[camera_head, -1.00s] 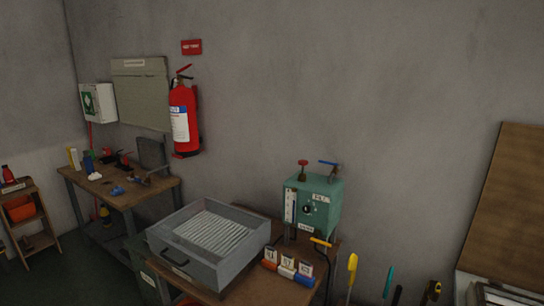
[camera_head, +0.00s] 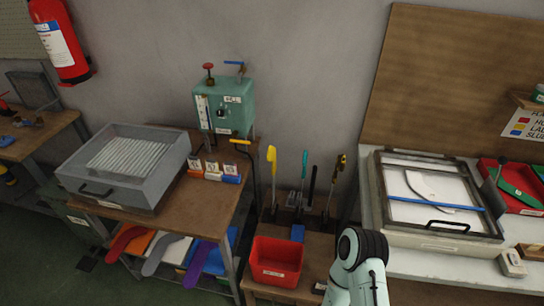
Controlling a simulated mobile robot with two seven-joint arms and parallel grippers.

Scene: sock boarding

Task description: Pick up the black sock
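I cannot make out a black sock for certain in this view. Flat, curved, sock-like shapes in red (camera_head: 125,243), grey (camera_head: 163,256) and purple (camera_head: 200,265) stick out from the lower shelf of the wooden table at the left. A section of one of my arms shows at the bottom, right of the middle. Neither of my grippers is in view, so I cannot see their fingers.
A grey drawer-like tray (camera_head: 88,187) and a green machine (camera_head: 233,110) stand on the wooden table (camera_head: 165,207). A red bin (camera_head: 276,262) stands right of it, below several upright tools. A framed panel (camera_head: 385,231) lies on the white bench at right.

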